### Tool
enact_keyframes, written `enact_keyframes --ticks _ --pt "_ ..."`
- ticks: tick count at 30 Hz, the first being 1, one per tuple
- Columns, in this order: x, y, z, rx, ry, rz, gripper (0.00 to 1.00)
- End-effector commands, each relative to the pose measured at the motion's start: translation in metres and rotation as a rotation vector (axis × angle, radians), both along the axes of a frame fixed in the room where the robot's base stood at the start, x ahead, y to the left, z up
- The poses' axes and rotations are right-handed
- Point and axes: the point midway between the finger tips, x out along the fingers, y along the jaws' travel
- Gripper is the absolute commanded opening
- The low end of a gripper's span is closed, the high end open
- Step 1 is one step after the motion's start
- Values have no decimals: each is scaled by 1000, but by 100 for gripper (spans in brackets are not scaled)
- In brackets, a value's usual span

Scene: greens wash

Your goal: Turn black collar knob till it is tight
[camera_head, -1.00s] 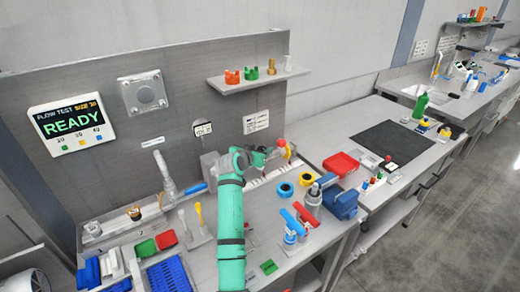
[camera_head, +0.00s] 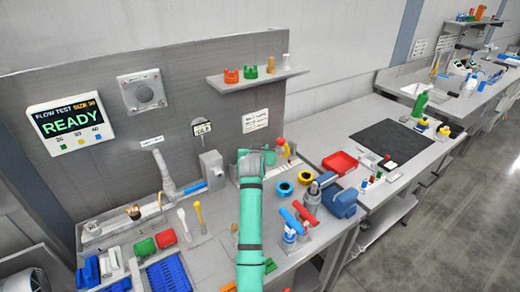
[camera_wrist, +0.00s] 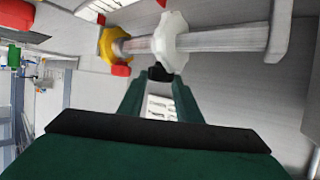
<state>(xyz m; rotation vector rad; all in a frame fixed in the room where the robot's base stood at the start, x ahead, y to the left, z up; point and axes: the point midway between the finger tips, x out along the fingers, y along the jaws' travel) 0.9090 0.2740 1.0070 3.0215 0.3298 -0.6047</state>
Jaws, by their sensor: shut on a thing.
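In the wrist view, the small black knob (camera_wrist: 160,73) sits between the fingertips of my gripper (camera_wrist: 160,82). The two dark green fingers converge, and my gripper is shut on the knob. The knob is just below a white collar (camera_wrist: 170,42) around a grey pipe (camera_wrist: 222,37). Left of the collar is a yellow fitting (camera_wrist: 113,45) on the same pipe. In the head view my own green arm reaches toward the back panel and hides the gripper and the knob. I cannot tell from these frames how tight the knob is.
Red parts (camera_wrist: 120,70) sit close to the yellow fitting in the wrist view. A grey post (camera_head: 212,170) stands left.

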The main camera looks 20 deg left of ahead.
Motion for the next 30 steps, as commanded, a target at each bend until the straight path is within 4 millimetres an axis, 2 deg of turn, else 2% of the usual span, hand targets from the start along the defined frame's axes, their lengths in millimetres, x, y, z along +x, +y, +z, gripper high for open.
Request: enact_keyframes --ticks 9,20,21,23,30 --pt "1 -4 -1 -1 1 124 9" --pt "2 -7 -1 0 -1 130 9" --pt "2 -8 -1 0 -1 130 38" --pt "2 -8 0 0 -1 129 50" --pt "1 -4 0 1 -2 133 50"
